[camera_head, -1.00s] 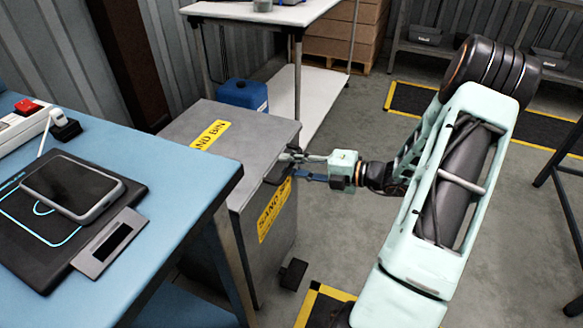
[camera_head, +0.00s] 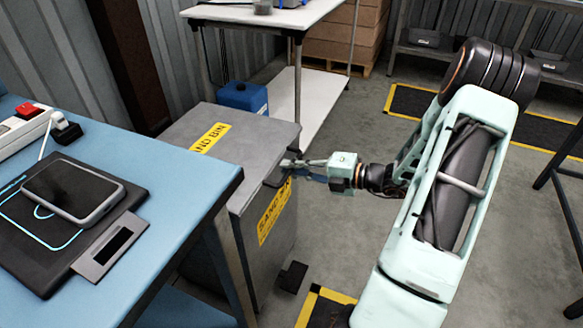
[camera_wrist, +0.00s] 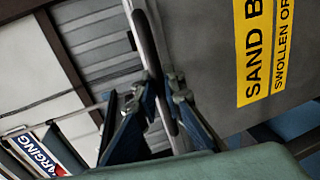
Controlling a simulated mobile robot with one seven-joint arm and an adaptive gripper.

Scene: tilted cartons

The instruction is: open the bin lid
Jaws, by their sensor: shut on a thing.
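The grey sand bin (camera_head: 265,250) stands beside the blue table, with a yellow label on its top and another on its front. Its lid (camera_head: 245,155) lies flat and looks closed. A dark handle (camera_head: 275,176) sticks out at the lid's front edge. My gripper (camera_head: 290,168) reaches it from the right and is shut on it. In the wrist view the dark handle (camera_wrist: 147,40) runs between the two fingers of my gripper (camera_wrist: 163,92). The fingers partly hide the handle in the head view.
The blue table (camera_head: 165,180) with a tablet and phone (camera_head: 72,190) stands close at the bin's left. A blue container (camera_head: 243,97) and a white shelf table (camera_head: 265,14) are behind the bin. A dark pedal (camera_head: 292,276) is at the bin's foot.

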